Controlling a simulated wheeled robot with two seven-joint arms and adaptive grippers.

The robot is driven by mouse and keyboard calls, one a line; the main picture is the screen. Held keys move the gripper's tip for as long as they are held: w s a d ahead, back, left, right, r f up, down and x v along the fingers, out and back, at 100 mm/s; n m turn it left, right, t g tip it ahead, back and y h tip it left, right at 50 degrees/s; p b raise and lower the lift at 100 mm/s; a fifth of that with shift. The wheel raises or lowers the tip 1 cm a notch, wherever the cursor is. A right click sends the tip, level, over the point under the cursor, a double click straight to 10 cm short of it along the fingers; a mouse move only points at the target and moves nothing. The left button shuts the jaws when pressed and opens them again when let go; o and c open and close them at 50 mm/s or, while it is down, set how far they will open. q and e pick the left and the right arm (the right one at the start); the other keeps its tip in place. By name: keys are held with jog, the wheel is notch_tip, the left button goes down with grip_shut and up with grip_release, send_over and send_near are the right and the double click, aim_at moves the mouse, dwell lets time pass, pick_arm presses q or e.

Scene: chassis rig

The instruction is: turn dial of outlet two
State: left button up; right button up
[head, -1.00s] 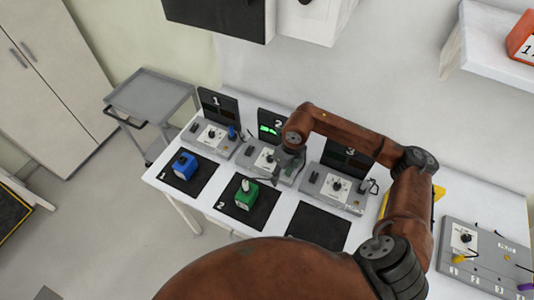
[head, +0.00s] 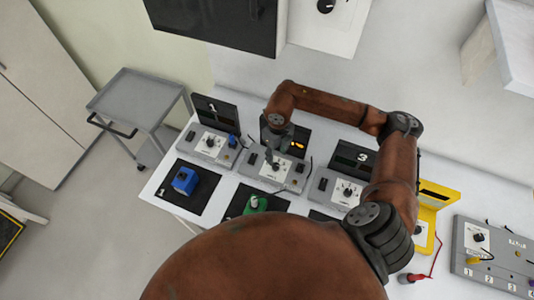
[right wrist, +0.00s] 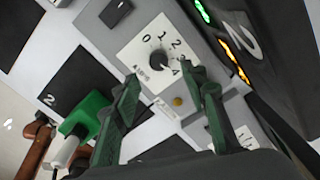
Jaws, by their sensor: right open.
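The outlet two unit (head: 262,178) is a grey box on the white bench with a white dial plate. Its black dial (right wrist: 160,60) shows in the right wrist view, ringed by numbers; I cannot read its setting surely. Its dark screen (head: 296,144) carries a lit orange mark in the head view. In the right wrist view the screen (right wrist: 232,56) shows orange and green strips. My right gripper (head: 276,160) is over the dial plate. In the right wrist view its green-grey fingers (right wrist: 160,78) are apart, either side of the dial, with nothing held. My left gripper is not in view.
Outlet one (head: 209,144) stands left and outlet three (head: 345,190) right. A blue block (head: 185,181) and a green block (head: 256,204) lie on black mats in front. A yellow stand (head: 434,200) and a grey panel (head: 490,255) are at right. A grey cart (head: 137,98) stands left.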

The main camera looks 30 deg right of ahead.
aim_at(275, 165)
jog(key=shift+s+d+f, duration=0.1)
jog(key=shift+s+f, duration=0.1)
jog(key=shift+f, duration=0.6)
jog(key=f, duration=0.5)
jog(key=shift+w+a+p, duration=0.25)
jog(key=shift+a+p, duration=0.05)
jog(key=shift+p, duration=0.05)
jog(key=shift+s+f, duration=0.1)
jog(key=shift+f, duration=0.35)
jog(key=shift+d, duration=0.1)
jog(key=c, duration=0.8)
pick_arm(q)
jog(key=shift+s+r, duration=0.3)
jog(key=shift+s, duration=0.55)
pick_arm(e)
grip_shut()
